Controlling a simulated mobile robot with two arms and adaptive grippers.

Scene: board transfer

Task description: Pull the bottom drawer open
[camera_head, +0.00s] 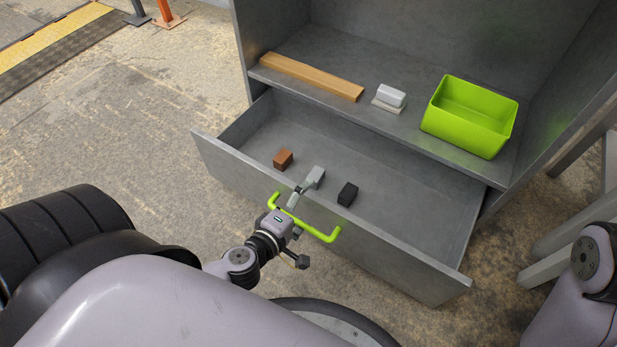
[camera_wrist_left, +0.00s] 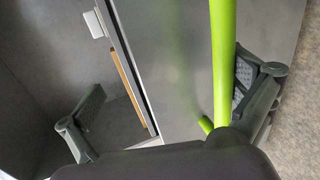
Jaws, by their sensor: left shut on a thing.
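The grey bottom drawer (camera_head: 370,242) stands well open from the cabinet, with its inside showing. A bright green bar handle (camera_head: 318,233) is on its front panel. My left gripper (camera_head: 290,208) is at the handle, at the drawer front, and is shut on the handle. In the left wrist view the handle (camera_wrist_left: 222,60) runs between the two fingers, close against the right one. The left finger (camera_wrist_left: 85,115) stands well apart from it, on the drawer's inner side. The exact contact is partly hidden. My right gripper is out of view; only part of my right arm shows.
A brown block (camera_head: 283,159), a grey block (camera_head: 316,177) and a black block (camera_head: 347,194) lie in the drawer. The shelf above holds a wooden board (camera_head: 310,75), a white object (camera_head: 391,97) and a green bin (camera_head: 463,139). Floor left of the drawer is clear.

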